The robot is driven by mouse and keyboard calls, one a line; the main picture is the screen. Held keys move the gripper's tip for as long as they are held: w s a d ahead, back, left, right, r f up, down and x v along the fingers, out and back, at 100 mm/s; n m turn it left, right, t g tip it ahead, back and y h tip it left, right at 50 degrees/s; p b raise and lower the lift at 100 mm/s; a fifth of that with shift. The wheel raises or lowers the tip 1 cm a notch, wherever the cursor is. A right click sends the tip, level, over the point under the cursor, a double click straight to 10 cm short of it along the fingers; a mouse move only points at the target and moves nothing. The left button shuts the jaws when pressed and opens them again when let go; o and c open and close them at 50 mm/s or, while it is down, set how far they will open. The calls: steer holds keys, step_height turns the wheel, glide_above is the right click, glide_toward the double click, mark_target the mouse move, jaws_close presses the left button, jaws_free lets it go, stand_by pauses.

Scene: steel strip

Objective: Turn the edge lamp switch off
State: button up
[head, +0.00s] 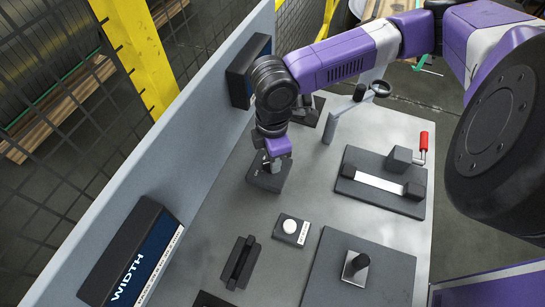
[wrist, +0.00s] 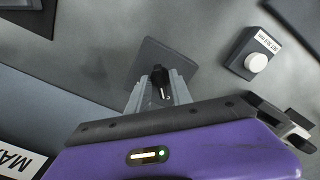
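A dark square plate with a small black knob (wrist: 158,76) shows in the wrist view; the knob has a white mark. I take it for the edge lamp switch; its label is not readable. In the head view its plate (head: 267,178) lies on the steel top, mostly under my gripper (head: 276,160). In the wrist view my gripper (wrist: 160,88) has its two grey fingers on either side of the knob, close to it. I cannot tell whether they touch it. The lamp itself is not identifiable.
A white push button (head: 290,226) sits nearby, and a black handle (head: 240,262) beyond it. A plate with a bar and red-handled clamp (head: 385,182) is to the right. A "WIDTH" box (head: 135,255) and another dark box (head: 243,70) line the grey side wall (head: 150,165).

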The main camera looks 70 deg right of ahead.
stand_by(0.3)
step_height(320, 180, up, 8)
steer(key=shift+f+b, duration=0.1)
steer(key=shift+b, duration=0.2)
stand_by(0.7)
